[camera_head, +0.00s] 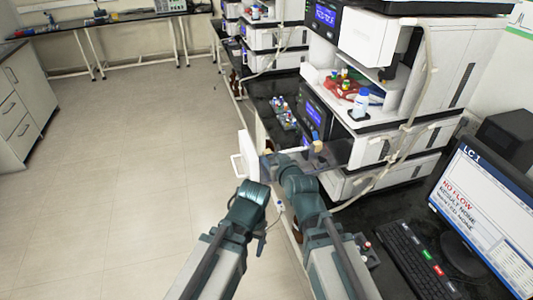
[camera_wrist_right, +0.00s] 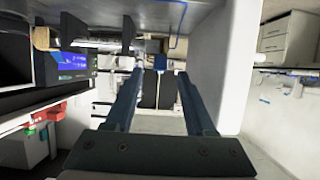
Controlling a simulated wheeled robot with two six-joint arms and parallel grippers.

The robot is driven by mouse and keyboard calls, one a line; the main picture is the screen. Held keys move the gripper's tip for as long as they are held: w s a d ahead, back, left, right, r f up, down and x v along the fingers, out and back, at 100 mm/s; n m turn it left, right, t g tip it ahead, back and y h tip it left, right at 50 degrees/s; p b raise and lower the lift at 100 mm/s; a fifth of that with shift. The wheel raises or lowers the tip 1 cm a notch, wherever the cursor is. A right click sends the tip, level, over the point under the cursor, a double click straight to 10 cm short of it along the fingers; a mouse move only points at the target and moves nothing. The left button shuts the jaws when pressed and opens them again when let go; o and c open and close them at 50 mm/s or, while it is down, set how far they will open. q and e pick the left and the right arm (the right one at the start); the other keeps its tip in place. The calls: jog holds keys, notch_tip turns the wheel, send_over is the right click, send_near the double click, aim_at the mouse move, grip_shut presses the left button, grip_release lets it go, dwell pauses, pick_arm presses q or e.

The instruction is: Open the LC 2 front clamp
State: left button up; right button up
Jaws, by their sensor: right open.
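The clamp labels are too small to read, so I cannot tell which clamp is LC 2 front. In the right wrist view a tan cylindrical piece (camera_wrist_right: 41,38) and dark bracket-like plates (camera_wrist_right: 128,36) sit at the upper left, beside the fingers and apart from them. A tan piece with blue beside it (camera_head: 318,146) shows in the head view at the instrument front. My right gripper (camera_head: 267,152) is open and empty, between the instrument and a white open door; its two fingers (camera_wrist_right: 157,75) show in the wrist view. My left arm's wrist (camera_head: 250,197) is below it; its fingertips are hidden.
The white door (camera_head: 247,153) stands close left of the right gripper. A lit instrument screen (camera_wrist_right: 75,65) is on the other side. A rack of small vials (camera_head: 284,112) lies on the dark bench. A monitor (camera_head: 490,215) reads LC 1. Open floor (camera_head: 130,170) lies left.

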jog(key=b+x, duration=0.1)
jog(key=x, duration=0.3)
jog(key=shift+w+a+f, duration=0.1)
jog(key=shift+w+f, duration=0.05)
jog(key=shift+w, duration=0.1)
jog(key=shift+s, duration=0.1)
grip_shut()
